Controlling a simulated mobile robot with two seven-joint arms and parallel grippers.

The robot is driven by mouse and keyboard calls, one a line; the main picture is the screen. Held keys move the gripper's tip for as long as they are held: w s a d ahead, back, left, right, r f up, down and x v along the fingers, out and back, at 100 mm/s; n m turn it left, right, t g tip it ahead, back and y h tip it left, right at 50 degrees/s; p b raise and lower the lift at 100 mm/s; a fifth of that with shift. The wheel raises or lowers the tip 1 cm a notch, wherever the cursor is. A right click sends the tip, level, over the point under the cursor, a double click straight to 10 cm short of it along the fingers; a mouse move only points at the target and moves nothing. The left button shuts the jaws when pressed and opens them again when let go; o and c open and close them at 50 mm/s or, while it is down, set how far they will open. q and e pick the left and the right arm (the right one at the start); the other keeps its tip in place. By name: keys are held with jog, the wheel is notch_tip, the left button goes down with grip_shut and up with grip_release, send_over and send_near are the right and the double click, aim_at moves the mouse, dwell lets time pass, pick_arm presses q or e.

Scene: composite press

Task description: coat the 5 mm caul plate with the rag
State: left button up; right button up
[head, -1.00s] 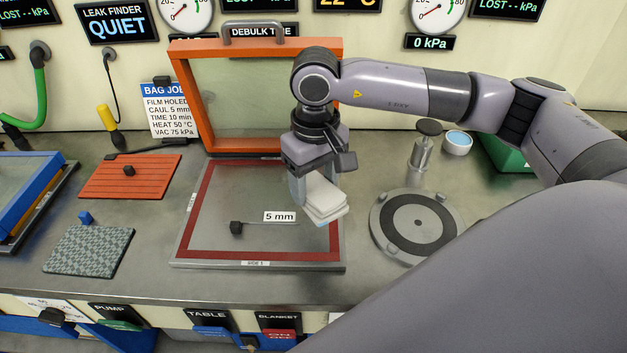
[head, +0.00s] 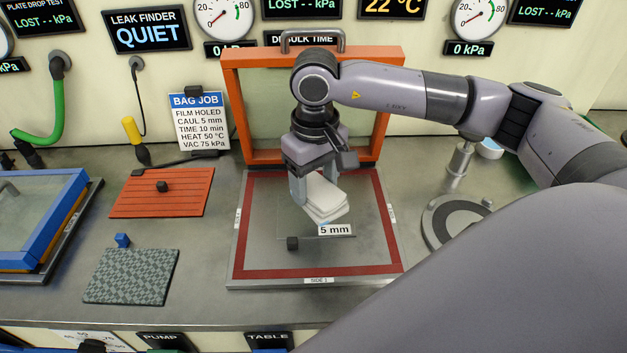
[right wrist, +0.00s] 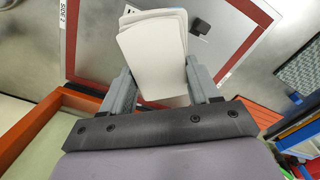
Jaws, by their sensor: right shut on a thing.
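The caul plate (head: 292,224) lies on the red-bordered table (head: 250,278), with a dark knob (head: 292,243) at its front left and a "5 mm" label (head: 335,230). The plate's outline is faint, and the rag and gripper hide part of it. My right gripper (head: 312,182) is shut on the white folded rag (head: 328,203) and holds it over the plate. The rag also shows between both fingers in the right wrist view (right wrist: 155,45). I cannot tell whether the rag touches the plate. My left gripper is not in view.
The orange-framed lid (head: 232,100) stands open behind the table. An orange-red mat (head: 180,200) and a grey patterned pad (head: 130,278) lie to the left, beside a blue-framed unit (head: 60,232). A round grey fixture (head: 440,215) stands to the right, partly behind my arm.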

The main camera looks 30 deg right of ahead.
jog(key=shift+w+a+f, duration=0.1)
jog(key=shift+w+a, duration=0.05)
jog(key=shift+w, duration=0.05)
jog(key=shift+f, duration=1.2)
jog(key=shift+f+b, duration=0.8)
jog(key=shift+f, duration=0.85)
jog(key=shift+f+b, duration=0.55)
jog(key=shift+b, duration=0.15)
